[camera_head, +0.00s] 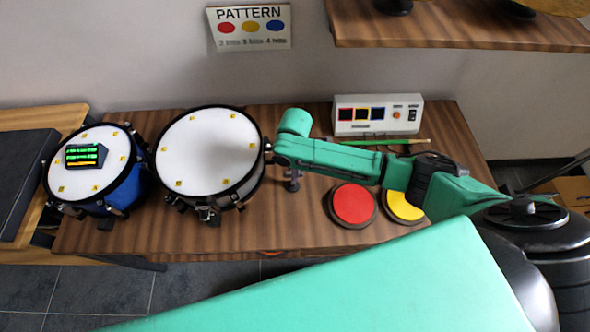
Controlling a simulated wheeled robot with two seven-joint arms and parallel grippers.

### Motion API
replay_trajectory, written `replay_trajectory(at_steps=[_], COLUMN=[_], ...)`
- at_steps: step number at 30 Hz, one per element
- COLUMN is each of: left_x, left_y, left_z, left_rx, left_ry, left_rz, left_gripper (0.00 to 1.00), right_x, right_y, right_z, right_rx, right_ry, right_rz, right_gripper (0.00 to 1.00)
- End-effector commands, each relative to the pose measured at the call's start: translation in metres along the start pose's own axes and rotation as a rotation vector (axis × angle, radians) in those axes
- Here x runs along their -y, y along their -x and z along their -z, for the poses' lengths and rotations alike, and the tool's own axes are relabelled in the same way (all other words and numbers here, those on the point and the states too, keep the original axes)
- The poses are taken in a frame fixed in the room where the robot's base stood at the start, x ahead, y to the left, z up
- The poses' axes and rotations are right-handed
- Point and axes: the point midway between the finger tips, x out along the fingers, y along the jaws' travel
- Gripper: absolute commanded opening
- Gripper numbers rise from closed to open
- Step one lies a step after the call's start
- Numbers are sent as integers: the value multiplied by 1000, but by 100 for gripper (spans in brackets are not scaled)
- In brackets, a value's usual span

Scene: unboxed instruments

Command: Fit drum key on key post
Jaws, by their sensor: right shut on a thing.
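My right arm reaches in from the right across the table. My right gripper (292,182) is small and dark below the green wrist, just right of the larger drum. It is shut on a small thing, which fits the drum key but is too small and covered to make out. I cannot make out the key post; the arm and gripper may cover it. The larger white-topped drum (195,165) stands beside the gripper, and I cannot tell whether they touch. My left gripper is not in view.
A smaller blue drum (120,197) bears a dark device with green bars (86,155). Red (353,204) and yellow (403,206) pads lie right of the gripper. A white control box (377,128) and green stick (415,141) lie behind the arm. Clear wood (240,232) shows in front.

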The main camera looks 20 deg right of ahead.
Motion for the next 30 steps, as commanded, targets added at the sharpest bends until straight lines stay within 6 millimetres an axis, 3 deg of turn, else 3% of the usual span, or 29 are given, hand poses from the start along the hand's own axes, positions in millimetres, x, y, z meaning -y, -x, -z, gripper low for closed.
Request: replay_trajectory(at_steps=[28,30], left_x=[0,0], left_y=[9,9], left_z=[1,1], left_rx=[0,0], left_ry=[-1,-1], left_rz=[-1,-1], left_gripper=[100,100], right_x=[0,0], right_y=[2,2], right_z=[0,0], right_rx=[-1,-1], right_ry=[0,0], right_rz=[0,0], right_gripper=[0,36])
